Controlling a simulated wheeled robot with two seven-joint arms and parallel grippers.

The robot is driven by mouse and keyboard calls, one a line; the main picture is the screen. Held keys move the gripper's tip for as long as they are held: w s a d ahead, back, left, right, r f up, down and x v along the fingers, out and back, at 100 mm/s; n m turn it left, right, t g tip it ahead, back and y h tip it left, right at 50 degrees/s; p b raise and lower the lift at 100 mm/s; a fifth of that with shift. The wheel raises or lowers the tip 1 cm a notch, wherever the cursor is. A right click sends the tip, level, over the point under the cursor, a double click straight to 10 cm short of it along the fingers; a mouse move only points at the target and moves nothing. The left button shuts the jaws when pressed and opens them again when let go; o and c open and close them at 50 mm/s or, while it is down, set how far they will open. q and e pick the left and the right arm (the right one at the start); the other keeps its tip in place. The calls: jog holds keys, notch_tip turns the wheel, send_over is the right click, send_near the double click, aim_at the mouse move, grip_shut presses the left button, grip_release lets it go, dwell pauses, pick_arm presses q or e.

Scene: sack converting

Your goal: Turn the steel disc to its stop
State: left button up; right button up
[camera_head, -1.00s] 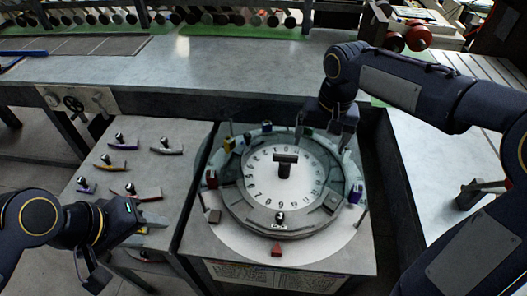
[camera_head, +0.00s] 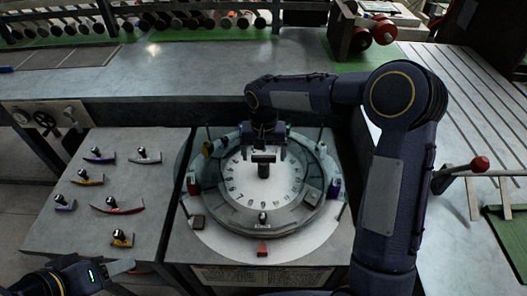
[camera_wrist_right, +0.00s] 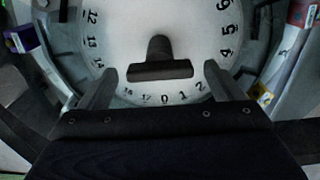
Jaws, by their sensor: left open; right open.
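The steel disc (camera_head: 240,182) lies on the machine table, with a ring of dark numbers and a dark T-shaped handle (camera_head: 264,168) standing at its centre. The disc (camera_wrist_right: 195,30) and its handle (camera_wrist_right: 160,68) also show in the right wrist view. My right gripper (camera_head: 264,150) is above the far part of the disc, pointing down. In the right wrist view its two fingers (camera_wrist_right: 160,80) are apart, one on each side of the handle's crossbar, with gaps at both ends. My left gripper (camera_head: 128,267) is at the bottom left, open and away from the disc.
Around the disc is a ring with several coloured blocks. A red wedge (camera_head: 263,249) sits in front. A grey side table (camera_head: 125,198) at left holds several knobbed pieces. A red-knobbed lever (camera_head: 480,164) stands at right. A workbench (camera_head: 180,75) runs behind.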

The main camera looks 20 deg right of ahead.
jog(key=shift+c, duration=0.5)
jog(key=c, duration=1.3)
